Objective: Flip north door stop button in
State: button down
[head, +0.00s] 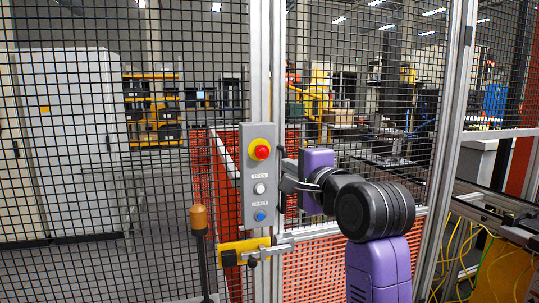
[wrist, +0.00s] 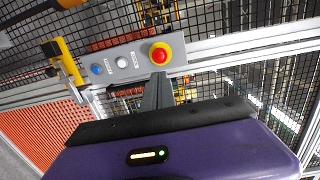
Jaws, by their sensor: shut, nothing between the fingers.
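The door stop button is a red mushroom button (head: 261,149) on a yellow round base, at the top of a grey control box (head: 247,218) on the fence post. It also shows in the wrist view (wrist: 161,54). Below it are a white button (head: 260,188) labelled OPEN and a blue button (head: 260,216) labelled RESET. My gripper (head: 284,182) is at the right side of the box in the head view, a little below the red button's height. In the wrist view its closed fingers (wrist: 158,86) point toward the red button, just short of it in the picture. Contact cannot be told.
A yellow door latch (head: 240,250) with a metal bolt sits below the box. A stick with an orange-brown knob (head: 199,218) stands to the left. Black mesh fencing and metal posts (head: 452,130) surround the box. Yellow cables (head: 460,245) hang at the right.

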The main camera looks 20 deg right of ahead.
dwell(0.3)
jog(key=p, duration=0.4)
send_near(263, 152)
jog(key=w, duration=0.5)
jog(key=shift+w, duration=0.2)
jog(key=shift+w+a+f, duration=0.1)
jog(key=shift+w+f, duration=0.05)
jog(key=shift+w, duration=0.55)
